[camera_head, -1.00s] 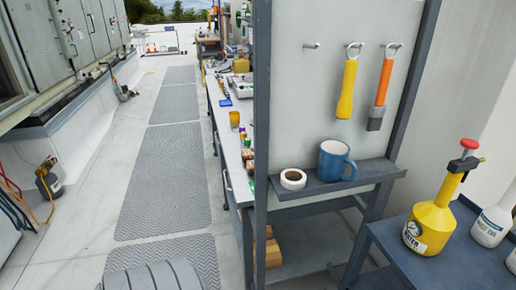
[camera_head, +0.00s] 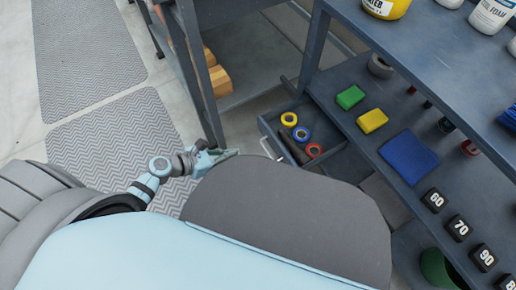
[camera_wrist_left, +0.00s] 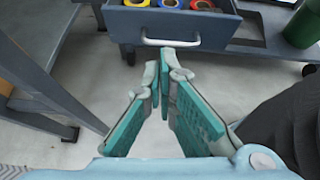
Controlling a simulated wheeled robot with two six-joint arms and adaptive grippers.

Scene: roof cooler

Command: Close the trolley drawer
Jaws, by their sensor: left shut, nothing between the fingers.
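The trolley drawer (camera_head: 272,128) stands pulled out from the grey-blue trolley (camera_head: 327,122). Tape rolls in yellow, blue and red lie in it. In the left wrist view the drawer front (camera_wrist_left: 196,26) is at the top, with its pale handle (camera_wrist_left: 170,43) across it. My left gripper (camera_head: 232,153) is left of the drawer front, short of the handle. In the left wrist view its fingers (camera_wrist_left: 164,62) are shut and empty, with the tips just below the handle; I cannot tell whether they touch it. My right gripper is not in view.
The trolley's shelf holds a green block (camera_head: 350,97), a yellow block (camera_head: 372,121), a blue cloth (camera_head: 408,157) and black numbered blocks (camera_head: 459,228). A workbench leg (camera_head: 203,100) stands behind my left gripper. Grey mats (camera_head: 115,130) cover the floor at left.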

